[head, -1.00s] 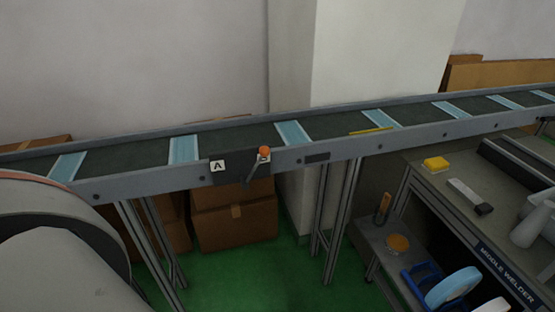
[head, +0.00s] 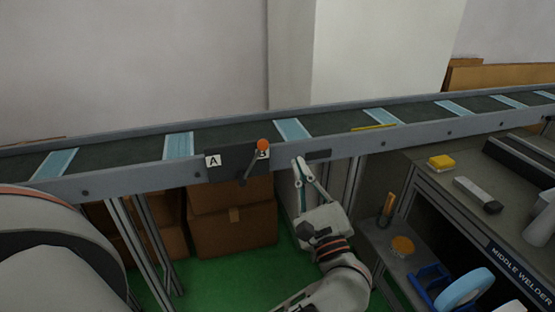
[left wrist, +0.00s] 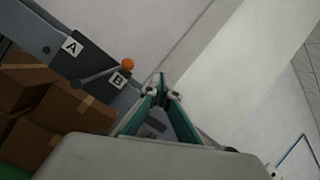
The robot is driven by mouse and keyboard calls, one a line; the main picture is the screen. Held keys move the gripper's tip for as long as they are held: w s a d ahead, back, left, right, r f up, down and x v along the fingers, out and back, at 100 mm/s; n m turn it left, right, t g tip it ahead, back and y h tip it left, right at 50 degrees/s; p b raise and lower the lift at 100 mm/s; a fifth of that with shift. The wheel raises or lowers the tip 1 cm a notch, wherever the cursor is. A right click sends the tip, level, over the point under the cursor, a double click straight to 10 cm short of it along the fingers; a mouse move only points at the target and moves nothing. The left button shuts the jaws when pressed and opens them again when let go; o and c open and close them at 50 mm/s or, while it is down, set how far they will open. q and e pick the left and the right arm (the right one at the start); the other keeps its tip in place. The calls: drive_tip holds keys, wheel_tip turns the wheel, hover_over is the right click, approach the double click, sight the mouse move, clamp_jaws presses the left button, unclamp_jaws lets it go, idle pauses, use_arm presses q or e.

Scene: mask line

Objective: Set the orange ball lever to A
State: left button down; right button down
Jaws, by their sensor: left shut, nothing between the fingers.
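The lever has an orange ball (head: 263,145) on a thin grey rod. It is mounted on a dark plate (head: 232,164) on the conveyor's front side. The rod leans toward the B label, and the ball partly covers that label in the head view. The A label (head: 213,161) is at the plate's left. In the left wrist view the ball (left wrist: 128,64) is just above the B label (left wrist: 117,80). My left gripper (head: 299,165) is shut and empty, to the right of the lever and apart from it. Its fingertips (left wrist: 162,80) also show in the left wrist view. My right gripper is not in view.
The conveyor (head: 340,143) runs across the view carrying several blue-and-white masks. Cardboard boxes (head: 235,228) stand under it. Wall space above the belt is free.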

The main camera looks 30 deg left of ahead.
use_arm(q)
drive_tip(key=f+n+g, duration=0.1)
drive_tip(key=n, duration=0.1)
drive_tip(key=w+f+n+g+h, duration=0.1)
drive_tip(key=f+n, duration=0.1)
drive_tip(key=n, duration=0.1)
drive_tip(key=w+d+f+n+g+h, duration=0.1)
drive_tip(key=n, duration=0.1)
drive_tip(key=shift+f+b, duration=0.2)
drive_tip(key=shift+b, duration=0.15)
drive_tip(key=shift+a, duration=0.15)
drive_tip(key=w+a+r+p, duration=0.2)
drive_tip(key=w+a+p, duration=0.1)
drive_tip(key=a, duration=0.7)
drive_tip(key=shift+w+a+p, duration=0.25)
drive_tip(key=shift+a+p, duration=0.15)
